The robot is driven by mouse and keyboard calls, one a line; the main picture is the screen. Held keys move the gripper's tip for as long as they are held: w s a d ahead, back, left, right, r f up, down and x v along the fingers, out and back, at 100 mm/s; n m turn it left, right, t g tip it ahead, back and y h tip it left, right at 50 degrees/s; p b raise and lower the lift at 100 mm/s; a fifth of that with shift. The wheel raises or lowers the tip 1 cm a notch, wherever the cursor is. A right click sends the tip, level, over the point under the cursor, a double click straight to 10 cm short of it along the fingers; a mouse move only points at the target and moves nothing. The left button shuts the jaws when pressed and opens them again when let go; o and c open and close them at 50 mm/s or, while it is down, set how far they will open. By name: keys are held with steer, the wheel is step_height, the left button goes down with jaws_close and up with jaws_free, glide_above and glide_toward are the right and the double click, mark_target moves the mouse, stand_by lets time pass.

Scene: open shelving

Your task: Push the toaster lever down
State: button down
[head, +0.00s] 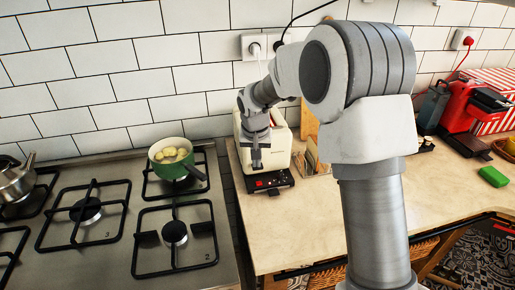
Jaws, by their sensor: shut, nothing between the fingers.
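The cream toaster (277,148) stands on the counter against the tiled wall, with a black base and a small control panel with red marks (266,182) at its front. My gripper (256,163) is shut and empty, pointing down at the toaster's front face, just above the front panel. My wrist and arm cover the toaster's upper left part. The lever is hidden or too small to make out, so I cannot tell its height or whether my gripper touches it.
Left of the counter is a gas hob (110,215) with a green pot (172,158) and a metal kettle (15,180). A wooden board (309,122) stands right of the toaster. A red coffee machine (462,115) and green sponge (493,176) lie farther right. The front counter (300,225) is clear.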

steer(key=v, duration=1.6)
steer(key=shift+p, duration=0.35)
steer(key=shift+s, duration=0.1)
steer(key=s+d+r+t, duration=0.1)
steer(key=s+d+r, duration=0.25)
steer(key=s, duration=0.35)
steer(key=s+d+r, duration=0.2)
steer(key=s+d, duration=0.3)
steer(key=s, duration=0.3)
steer(key=s+d+f+t, duration=0.1)
steer(key=s+d+f, duration=0.1)
steer(key=s, duration=0.4)
steer(key=s+d+f+n, duration=0.1)
steer(key=s+d, duration=0.1)
steer(key=s, duration=0.5)
steer(key=shift+f+t, duration=0.4)
